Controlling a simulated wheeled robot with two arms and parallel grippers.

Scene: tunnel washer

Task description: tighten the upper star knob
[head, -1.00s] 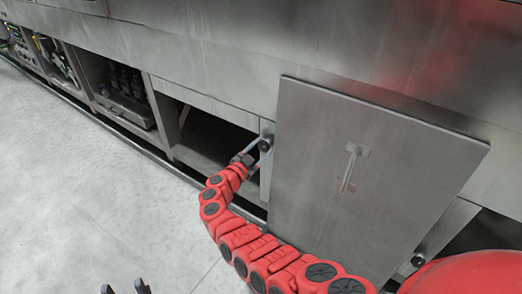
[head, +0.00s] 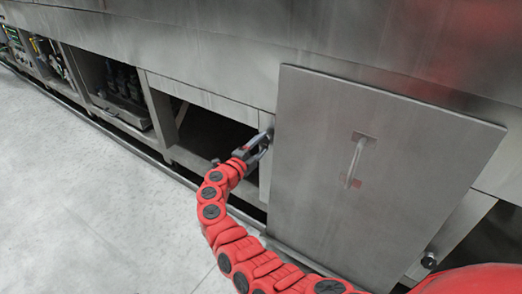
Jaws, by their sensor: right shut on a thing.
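My right gripper (head: 262,145) reaches in at the left edge of a flat steel panel (head: 400,130). Its fingers are shut on a small dark star knob (head: 269,133), the upper of two in the picture, on a narrow steel upright. The fingers hide most of this knob, so its turn and seating cannot be told. The other dark knob (head: 429,260) sits lower, off the panel's right edge, with nothing touching it. My left gripper is not in view.
The panel has a bar handle (head: 355,163) in its middle. Left of the upright is an open dark bay (head: 212,135), then bays with machinery (head: 122,82). A steel rail (head: 150,155) runs along their foot. The pale floor (head: 80,190) at left is clear.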

